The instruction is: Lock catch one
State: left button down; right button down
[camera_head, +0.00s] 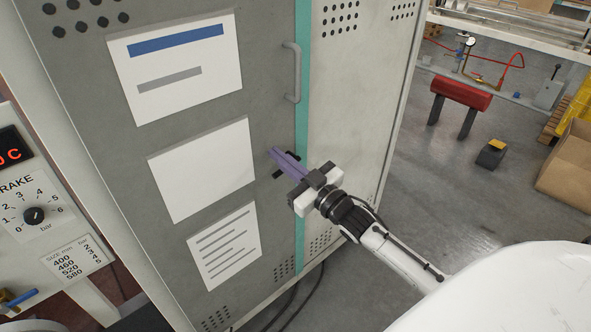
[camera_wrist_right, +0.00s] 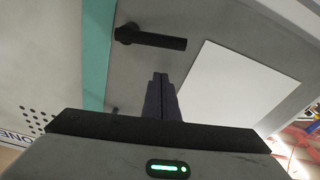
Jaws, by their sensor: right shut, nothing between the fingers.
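A black lever catch (camera_wrist_right: 155,40) is on the grey cabinet door (camera_wrist_right: 200,28), beside the teal strip. In the right wrist view it lies almost level, with its pivot near the strip and its arm pointing right. In the head view only bits of black (camera_head: 293,155) show around my fingers, so most of it is hidden. My right gripper (camera_head: 274,153) is shut and empty, its purple fingers pointing at the door by the catch. In the wrist view the fingertips (camera_wrist_right: 160,76) end just below the lever; I cannot tell whether they touch the door. My left gripper is not in view.
A grey pull handle (camera_head: 293,72) is higher on the door, beside the teal strip (camera_head: 302,105). White sheets (camera_head: 205,170) are on the door. A brake dial panel (camera_head: 35,215) stands at the left. Open floor (camera_head: 425,165) lies right of the cabinet.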

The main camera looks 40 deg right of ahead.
jog(key=shift+s+d+f, duration=0.15)
jog(key=shift+f, duration=0.5)
jog(key=shift+s+d+f, duration=0.1)
jog(key=shift+s+f, duration=0.1)
jog(key=shift+f, duration=0.5)
jog(key=shift+s+d+f, duration=0.15)
jog(key=shift+f, duration=0.5)
